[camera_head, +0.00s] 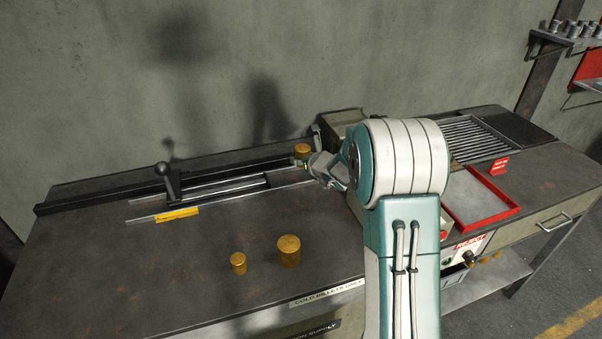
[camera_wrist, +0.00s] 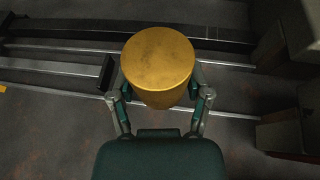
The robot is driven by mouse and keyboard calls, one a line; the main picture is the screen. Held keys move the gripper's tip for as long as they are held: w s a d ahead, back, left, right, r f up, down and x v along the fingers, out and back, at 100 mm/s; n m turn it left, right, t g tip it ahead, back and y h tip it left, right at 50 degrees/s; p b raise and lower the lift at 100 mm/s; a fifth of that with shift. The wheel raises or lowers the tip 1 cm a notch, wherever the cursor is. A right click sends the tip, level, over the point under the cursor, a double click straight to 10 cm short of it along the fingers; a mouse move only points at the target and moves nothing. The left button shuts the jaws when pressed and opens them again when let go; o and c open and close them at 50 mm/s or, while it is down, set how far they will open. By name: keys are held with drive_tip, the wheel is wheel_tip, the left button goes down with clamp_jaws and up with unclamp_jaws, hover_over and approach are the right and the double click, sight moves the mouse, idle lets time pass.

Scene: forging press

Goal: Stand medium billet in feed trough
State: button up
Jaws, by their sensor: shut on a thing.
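My gripper (camera_head: 312,163) is shut on a brass-coloured cylinder, the medium billet (camera_head: 302,149), at the right end of the feed trough (camera_head: 225,187). In the wrist view the billet (camera_wrist: 158,62) is upright between the two fingers (camera_wrist: 160,96), its round top facing the camera. A black pusher with a ball-knob handle (camera_head: 168,178) stands in the trough further left, apart from the billet.
A smaller billet (camera_head: 238,263) and a wider one (camera_head: 289,250) stand on the bench front. A yellow label (camera_head: 177,214) lies before the trough. Right of my arm are a red-edged tray (camera_head: 485,212) and a roller rack (camera_head: 470,140). The bench's left front is clear.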

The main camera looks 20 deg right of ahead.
drive_tip(key=w+f, duration=0.1)
drive_tip(key=w+d+f, duration=0.1)
drive_tip(key=shift+d+f, duration=0.2)
drive_tip(key=shift+f, duration=0.15)
drive_tip(key=shift+w+a+f, duration=0.4)
drive_tip(key=shift+w+f, duration=0.3)
drive_tip(key=shift+f, duration=0.1)
drive_tip(key=shift+w+a+f, duration=0.25)
drive_tip(key=shift+f, duration=0.05)
drive_tip(key=f, duration=0.1)
drive_tip(key=d+f, duration=0.1)
drive_tip(key=f, duration=0.1)
drive_tip(key=shift+w+d+f, duration=0.15)
drive_tip(key=shift+d+f, duration=0.15)
drive_tip(key=shift+d, duration=0.05)
drive_tip(key=shift+a, duration=0.35)
drive_tip(key=o, duration=1)
drive_tip(key=shift+a+f, duration=0.15)
drive_tip(key=o, duration=0.4)
drive_tip(key=shift+c, duration=0.2)
drive_tip(key=shift+d, duration=0.35)
